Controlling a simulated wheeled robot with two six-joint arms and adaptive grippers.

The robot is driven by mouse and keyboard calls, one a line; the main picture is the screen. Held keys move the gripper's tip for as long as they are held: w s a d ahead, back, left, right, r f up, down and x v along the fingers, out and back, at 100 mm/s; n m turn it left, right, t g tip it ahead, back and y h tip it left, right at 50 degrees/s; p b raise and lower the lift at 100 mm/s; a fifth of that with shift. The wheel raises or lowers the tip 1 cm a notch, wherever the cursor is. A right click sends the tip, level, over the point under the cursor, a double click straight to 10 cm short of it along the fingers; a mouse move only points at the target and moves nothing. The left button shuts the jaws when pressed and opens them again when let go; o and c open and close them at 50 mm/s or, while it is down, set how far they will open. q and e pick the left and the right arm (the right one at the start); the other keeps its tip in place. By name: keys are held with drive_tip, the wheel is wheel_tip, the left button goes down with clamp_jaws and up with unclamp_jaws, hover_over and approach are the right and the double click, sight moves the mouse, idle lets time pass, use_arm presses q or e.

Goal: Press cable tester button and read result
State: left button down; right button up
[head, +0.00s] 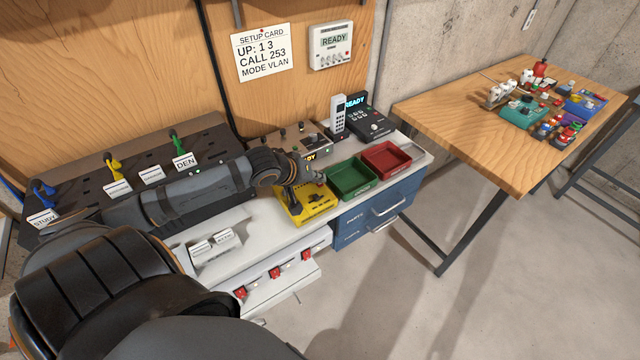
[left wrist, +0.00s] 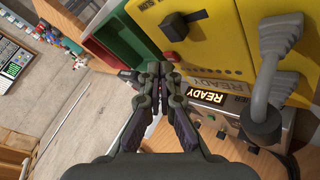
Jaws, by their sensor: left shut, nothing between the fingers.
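A grey metal box with an amber display reading READY (left wrist: 218,97) shows in the left wrist view, with a lit green light. In the head view the same box (head: 310,140) stands at the back of the bench, partly hidden by my arm. I cannot tell for sure that it is the cable tester. My left gripper (left wrist: 158,75) is shut and empty. Contact cannot be told. My right gripper is out of view.
A green bin (head: 352,188) and a red bin (head: 386,160) stand right of the yellow unit. A black device with a blue READY display (head: 368,122) is behind them. A wall unit (head: 331,46) reads READY. A cluttered wooden table (head: 465,130) is at right.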

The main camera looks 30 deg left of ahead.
sight(317, 187)
use_arm(q)
drive_tip(key=shift+f, duration=0.4)
idle(0.5)
drive_tip(key=shift+r+p, duration=0.8)
drive_tip(key=shift+p, duration=0.1)
wheel_tip(317, 187, up, 5)
drive_tip(key=p, duration=0.6)
drive_tip(key=shift+r, duration=0.1)
idle(0.5)
